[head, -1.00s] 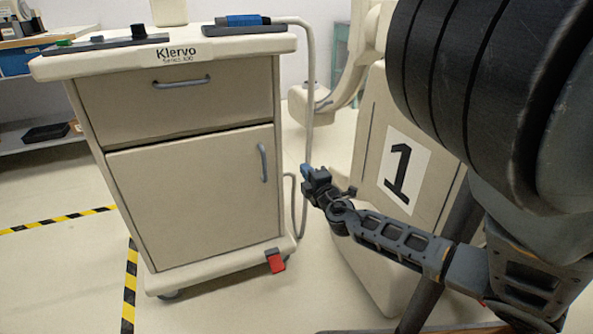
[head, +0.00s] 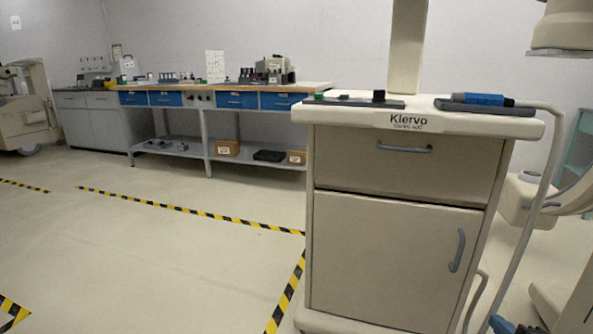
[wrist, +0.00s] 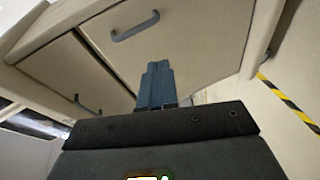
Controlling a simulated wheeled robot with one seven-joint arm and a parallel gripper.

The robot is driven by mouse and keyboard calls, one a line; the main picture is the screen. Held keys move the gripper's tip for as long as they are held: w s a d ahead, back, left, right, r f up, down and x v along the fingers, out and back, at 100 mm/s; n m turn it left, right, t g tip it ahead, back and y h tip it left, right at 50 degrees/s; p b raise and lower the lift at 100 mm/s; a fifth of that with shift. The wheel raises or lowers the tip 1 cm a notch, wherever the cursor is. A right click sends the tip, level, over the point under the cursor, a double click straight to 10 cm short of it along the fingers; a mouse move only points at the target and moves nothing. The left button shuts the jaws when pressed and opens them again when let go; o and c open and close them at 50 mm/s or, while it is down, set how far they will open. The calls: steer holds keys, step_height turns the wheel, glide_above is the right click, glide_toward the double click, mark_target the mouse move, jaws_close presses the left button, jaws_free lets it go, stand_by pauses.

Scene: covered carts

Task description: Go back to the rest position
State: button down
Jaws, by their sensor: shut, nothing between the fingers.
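My gripper (wrist: 155,68) is shut and empty, its two blue-grey fingers side by side in the middle of the wrist view. Just its blue tip (head: 501,325) shows at the bottom right edge of the head view, low and to the right of the cart. The beige Klervo cart (head: 385,260) stands right of centre in the head view, its drawer and door closed. Beige panels (wrist: 195,50) with grey handles lie beyond the fingers in the wrist view, and the fingers appear apart from them.
A workbench (head: 205,135) with blue drawers stands along the back wall. Yellow-black tape (head: 190,209) marks the open floor at left. A blue tool (head: 483,99) lies in a dark tray on the cart.

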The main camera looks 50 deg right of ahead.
steer(key=w+a+t+y, duration=0.2)
steer(key=a+y, duration=0.2)
steer(key=a, duration=0.8)
steer(key=w+a+t+y, duration=0.15)
steer(key=a+y, duration=0.25)
steer(key=a, duration=0.8)
steer(key=a+r+m+t+y, duration=0.1)
steer(key=a+r+m+y, duration=0.45)
steer(key=a, duration=0.85)
step_height(320, 180, up, 29)
steer(key=a+h+p, duration=0.1)
steer(key=a+p, duration=0.1)
steer(key=p, duration=2.1)
steer(key=shift+s+a+f+t+p, duration=0.2)
steer(key=shift+s+a+t+p, duration=0.15)
steer(key=shift+a+t, duration=0.1)
steer(key=c, duration=1.8)
jaws_free()
steer(key=shift+c, duration=0.2)
